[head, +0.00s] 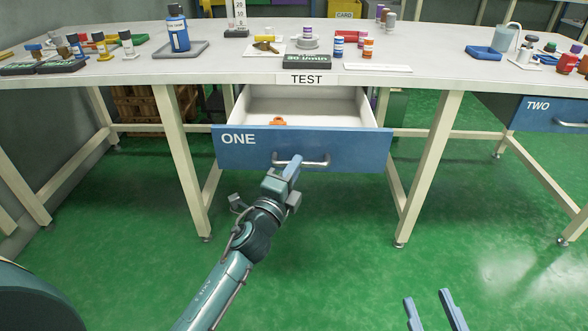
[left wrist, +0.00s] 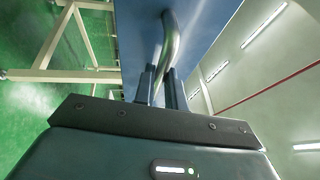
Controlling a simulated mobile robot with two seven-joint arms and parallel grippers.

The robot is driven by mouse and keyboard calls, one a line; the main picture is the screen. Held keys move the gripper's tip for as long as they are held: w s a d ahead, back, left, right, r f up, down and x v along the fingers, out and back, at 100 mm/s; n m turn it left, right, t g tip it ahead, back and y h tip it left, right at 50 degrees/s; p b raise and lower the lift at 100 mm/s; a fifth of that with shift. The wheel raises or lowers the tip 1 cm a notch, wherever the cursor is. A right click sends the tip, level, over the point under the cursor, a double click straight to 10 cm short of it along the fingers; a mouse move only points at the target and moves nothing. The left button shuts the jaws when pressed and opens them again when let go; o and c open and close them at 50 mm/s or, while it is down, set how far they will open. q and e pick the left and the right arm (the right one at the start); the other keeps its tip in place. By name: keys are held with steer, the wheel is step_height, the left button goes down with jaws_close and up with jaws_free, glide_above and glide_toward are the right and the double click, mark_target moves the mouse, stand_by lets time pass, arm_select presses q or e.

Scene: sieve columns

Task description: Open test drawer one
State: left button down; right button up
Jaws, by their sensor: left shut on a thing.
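The blue drawer marked ONE (head: 345,147) hangs under the white table labelled TEST. It stands pulled out, and its pale inside shows with a small orange thing (head: 279,122) in it. My left gripper (head: 291,165) is at the left part of the drawer's metal handle (head: 318,163) and shut on it. In the left wrist view the fingers (left wrist: 160,85) straddle the curved handle (left wrist: 170,40) in front of the blue drawer face (left wrist: 140,35). My right gripper (head: 432,308) shows only as two blue fingers, spread apart and empty, at the bottom right above the green floor.
The white table (head: 225,72) carries bottles, trays and small jars. Its pale legs (head: 182,160) and (head: 428,165) stand on either side of the drawer. A second blue drawer marked TWO (head: 545,114) is at the right. The green floor in front is clear.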

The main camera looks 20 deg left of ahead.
steer(key=shift+w+r, duration=0.1)
arm_select(q)
steer(key=c, duration=1.5)
jaws_free()
steer(key=shift+o, duration=0.2)
steer(key=b+v, duration=0.1)
steer(key=v, duration=1.2)
arm_select(e)
steer(key=shift+a, duration=0.2)
arm_select(q)
steer(key=shift+s, duration=0.1)
steer(key=shift+a, duration=0.1)
arm_select(e)
steer(key=shift+y, duration=0.3)
